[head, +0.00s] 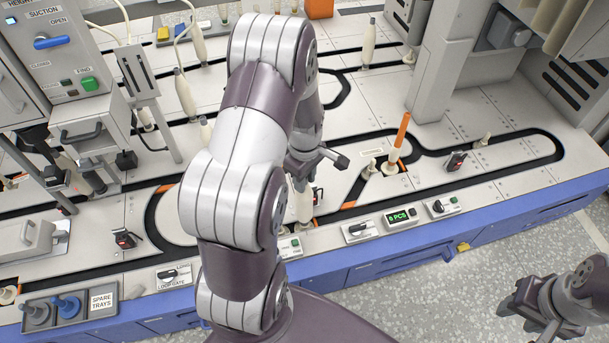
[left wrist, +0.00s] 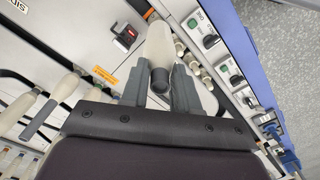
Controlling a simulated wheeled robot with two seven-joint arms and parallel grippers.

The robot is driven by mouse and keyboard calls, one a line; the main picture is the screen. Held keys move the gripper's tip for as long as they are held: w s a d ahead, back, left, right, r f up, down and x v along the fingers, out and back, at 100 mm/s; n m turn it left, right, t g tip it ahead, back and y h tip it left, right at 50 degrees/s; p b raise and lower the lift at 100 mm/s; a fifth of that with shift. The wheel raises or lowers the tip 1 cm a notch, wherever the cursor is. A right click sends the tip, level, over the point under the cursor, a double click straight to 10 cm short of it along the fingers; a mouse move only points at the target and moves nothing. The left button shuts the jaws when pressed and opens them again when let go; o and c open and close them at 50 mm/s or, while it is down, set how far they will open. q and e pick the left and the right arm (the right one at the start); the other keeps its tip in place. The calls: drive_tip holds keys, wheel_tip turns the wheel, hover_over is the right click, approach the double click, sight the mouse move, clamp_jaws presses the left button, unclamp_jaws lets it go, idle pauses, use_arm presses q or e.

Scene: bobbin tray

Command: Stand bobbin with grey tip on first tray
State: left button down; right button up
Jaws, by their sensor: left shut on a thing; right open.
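My left gripper (head: 301,176) is shut on a cream bobbin (head: 304,204) above the conveyor's front part. In the left wrist view the bobbin (left wrist: 160,45) sits between the two fingers, its dark grey tip (left wrist: 160,80) towards the camera. In the head view my arm and gripper hide much of it. An empty tray with a pale peg (head: 390,167) is on the track to the right, near an orange tube (head: 401,132). I cannot tell which tray is first. My right gripper (head: 512,306) is open and empty, off the front edge.
Cream bobbins (head: 369,45) stand further back, several at the left behind my arm. A spare-trays box (head: 68,308) is at the front left. A counter display (head: 402,217) and switch boxes line the front edge. A grey column (head: 440,75) rises at the back right.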

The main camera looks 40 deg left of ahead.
use_arm(q)
drive_tip(key=shift+f+b, duration=0.35)
drive_tip(key=shift+f, duration=0.2)
drive_tip(key=c, duration=1.1)
unclamp_jaws()
wheel_tip(320, 180, up, 11)
drive_tip(key=p, duration=1.1)
drive_tip(key=shift+r, duration=0.15)
